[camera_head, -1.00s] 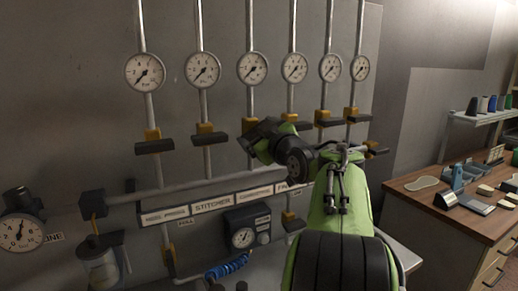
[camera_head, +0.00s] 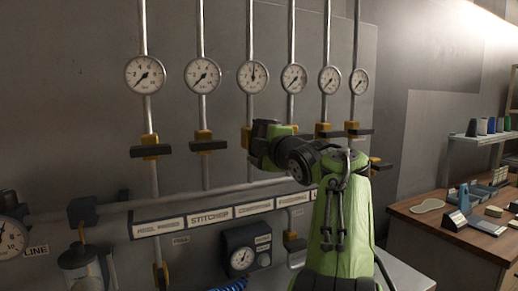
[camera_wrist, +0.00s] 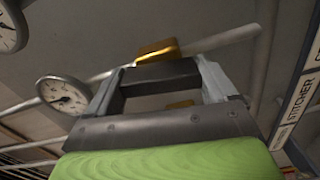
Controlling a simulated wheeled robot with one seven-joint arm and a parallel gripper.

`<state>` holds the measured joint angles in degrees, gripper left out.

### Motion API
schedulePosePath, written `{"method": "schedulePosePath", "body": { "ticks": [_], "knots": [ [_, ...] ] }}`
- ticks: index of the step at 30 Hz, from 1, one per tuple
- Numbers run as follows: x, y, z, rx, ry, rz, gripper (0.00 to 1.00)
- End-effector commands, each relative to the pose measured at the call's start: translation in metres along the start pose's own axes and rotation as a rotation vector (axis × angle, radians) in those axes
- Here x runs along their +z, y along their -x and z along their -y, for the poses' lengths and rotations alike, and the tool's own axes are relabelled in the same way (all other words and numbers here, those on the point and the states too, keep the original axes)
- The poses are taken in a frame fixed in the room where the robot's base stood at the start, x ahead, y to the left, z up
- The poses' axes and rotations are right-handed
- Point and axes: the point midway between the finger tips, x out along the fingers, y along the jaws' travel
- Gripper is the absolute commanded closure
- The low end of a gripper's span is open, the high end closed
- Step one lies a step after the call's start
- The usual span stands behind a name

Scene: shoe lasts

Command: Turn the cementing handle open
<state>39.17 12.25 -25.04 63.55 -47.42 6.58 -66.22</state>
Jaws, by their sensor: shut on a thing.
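The third pipe from the left stands above the CEMENTING label (camera_head: 257,208). Its gauge (camera_head: 252,75) has its needle pointing about straight up, while the neighbouring needles point low left. My gripper (camera_head: 262,130) is at this pipe's valve and mostly hides it in the head view. In the wrist view my gripper (camera_wrist: 160,82) is shut on a dark handle (camera_wrist: 160,76), which lies across between the two pale fingers. The yellow valve body (camera_wrist: 157,50) shows just beyond the handle on the pipe.
Other dark valve handles sit close by, such as the stitcher handle (camera_head: 208,146) and the heel press handle (camera_head: 151,151). A horizontal pipe (camera_head: 180,195) runs below. A wooden workbench (camera_head: 455,236) with tools stands at the right.

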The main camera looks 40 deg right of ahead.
Motion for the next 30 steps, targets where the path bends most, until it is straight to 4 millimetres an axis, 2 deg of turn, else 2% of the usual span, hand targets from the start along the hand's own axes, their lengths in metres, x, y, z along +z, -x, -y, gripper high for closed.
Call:
{"method": "schedulePosePath", "body": {
  "ticks": [12,27,28,30],
  "knots": [
    [-0.0020,0.0001,-0.0002,0.002,0.161,-0.005,0.45],
    [-0.0020,-0.0002,0.0003,0.000,0.177,-0.006,0.45],
    [-0.0019,-0.0002,0.0004,-0.001,0.177,-0.006,0.12],
    [-0.0019,-0.0002,0.0004,-0.001,0.176,-0.005,0.01]
  ]
}}
